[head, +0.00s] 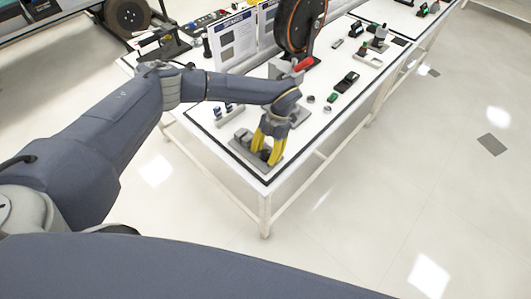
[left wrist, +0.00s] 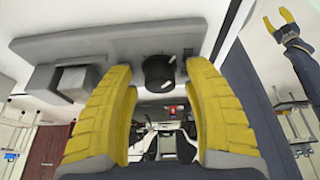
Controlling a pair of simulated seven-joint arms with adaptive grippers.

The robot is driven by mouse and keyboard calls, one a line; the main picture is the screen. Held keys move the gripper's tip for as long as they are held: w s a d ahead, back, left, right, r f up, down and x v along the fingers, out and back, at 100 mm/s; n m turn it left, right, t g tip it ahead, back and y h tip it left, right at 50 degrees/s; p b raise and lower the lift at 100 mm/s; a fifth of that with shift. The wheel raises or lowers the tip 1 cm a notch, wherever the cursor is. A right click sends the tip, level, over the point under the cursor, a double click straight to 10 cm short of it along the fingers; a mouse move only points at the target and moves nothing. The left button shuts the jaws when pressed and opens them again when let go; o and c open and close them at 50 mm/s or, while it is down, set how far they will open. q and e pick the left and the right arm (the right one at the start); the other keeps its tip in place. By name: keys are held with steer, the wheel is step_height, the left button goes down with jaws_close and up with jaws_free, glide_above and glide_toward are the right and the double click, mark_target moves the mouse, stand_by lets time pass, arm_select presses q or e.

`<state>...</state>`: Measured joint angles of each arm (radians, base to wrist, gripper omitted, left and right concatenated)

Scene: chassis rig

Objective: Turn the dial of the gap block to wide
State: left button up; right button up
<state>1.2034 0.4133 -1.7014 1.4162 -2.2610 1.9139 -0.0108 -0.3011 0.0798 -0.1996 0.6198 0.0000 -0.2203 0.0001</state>
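The gap block (head: 240,144) is a grey plate with grey blocks on it, near the front corner of the white table. In the left wrist view its plate (left wrist: 110,48) spans the upper part, with two grey blocks (left wrist: 80,80) at the left. Its round black dial (left wrist: 158,72) shows between my left gripper's yellow fingers (left wrist: 160,75), with a gap on each side. My left gripper (head: 266,150) is open and points down over the block in the head view. The dial's setting cannot be read. My right gripper (left wrist: 280,20) shows at the upper right of the left wrist view, open and empty.
A printed board (head: 236,40) and a large dark wheel (head: 300,22) with an orange rim stand behind my left arm. Small parts, including a green and black one (head: 346,82), lie to the right on the table.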

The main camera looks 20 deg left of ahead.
arm_select(q)
jaws_close()
stand_by(0.4)
steer(key=shift+s+m+y, duration=0.1)
steer(key=shift+m+y, duration=0.2)
steer(key=shift+m, duration=0.3)
steer(key=shift+f, duration=0.1)
steer(key=shift+o, duration=0.4)
jaws_free()
